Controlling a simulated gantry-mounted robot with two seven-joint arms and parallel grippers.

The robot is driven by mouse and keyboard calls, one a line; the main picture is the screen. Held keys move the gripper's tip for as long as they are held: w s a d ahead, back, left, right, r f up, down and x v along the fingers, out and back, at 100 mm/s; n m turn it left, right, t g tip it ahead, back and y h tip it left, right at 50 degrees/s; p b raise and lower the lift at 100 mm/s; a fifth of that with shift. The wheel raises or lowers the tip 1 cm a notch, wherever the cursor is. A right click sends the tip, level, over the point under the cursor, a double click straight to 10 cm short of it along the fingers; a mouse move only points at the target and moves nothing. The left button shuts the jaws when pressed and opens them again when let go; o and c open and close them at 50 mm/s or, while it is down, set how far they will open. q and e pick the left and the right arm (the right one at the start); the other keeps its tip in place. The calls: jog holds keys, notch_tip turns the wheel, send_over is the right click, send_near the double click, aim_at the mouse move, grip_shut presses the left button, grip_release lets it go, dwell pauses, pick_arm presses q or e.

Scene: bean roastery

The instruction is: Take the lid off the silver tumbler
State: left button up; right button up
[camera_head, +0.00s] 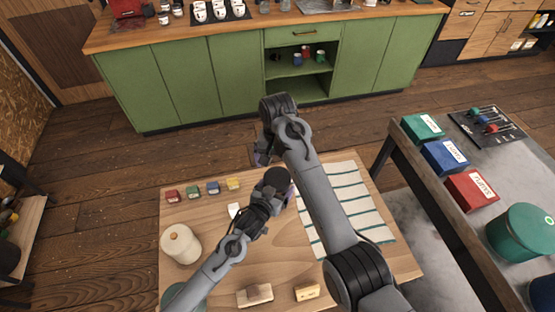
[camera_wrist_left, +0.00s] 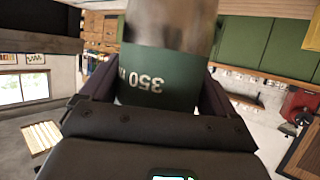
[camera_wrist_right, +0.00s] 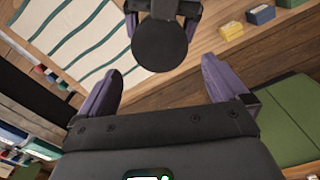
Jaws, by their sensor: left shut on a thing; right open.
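The silver tumbler (camera_wrist_left: 170,28) fills the upper middle of the left wrist view. It has a dark green band (camera_wrist_left: 157,75) marked 350. My left gripper (camera_head: 276,192) is shut on it and holds it above the wooden table. The dark round lid (camera_wrist_right: 161,46) faces my right gripper in the right wrist view and hides the tumbler's body there. The lid (camera_head: 277,176) also shows in the head view. My right gripper (camera_wrist_right: 158,78) is open and empty, its fingers apart and short of the lid. In the head view my right gripper (camera_head: 264,154) is partly hidden behind its own arm.
The wooden table (camera_head: 200,215) carries a striped cloth (camera_head: 340,195), a roll of twine (camera_head: 180,244), small coloured blocks (camera_head: 213,187) and a wooden brush (camera_head: 254,295). A grey side table (camera_head: 535,165) with coloured boxes stands at the right. A green counter (camera_head: 235,75) stands beyond open floor.

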aim_at(277, 178)
jog(key=shift+f, duration=3.65)
jog(key=shift+c, duration=0.2)
jog(key=c, duration=0.8)
jog(key=n, duration=0.3)
jog(key=o, duration=0.8)
jog(key=shift+o, duration=0.2)
jog(key=shift+r, duration=0.15)
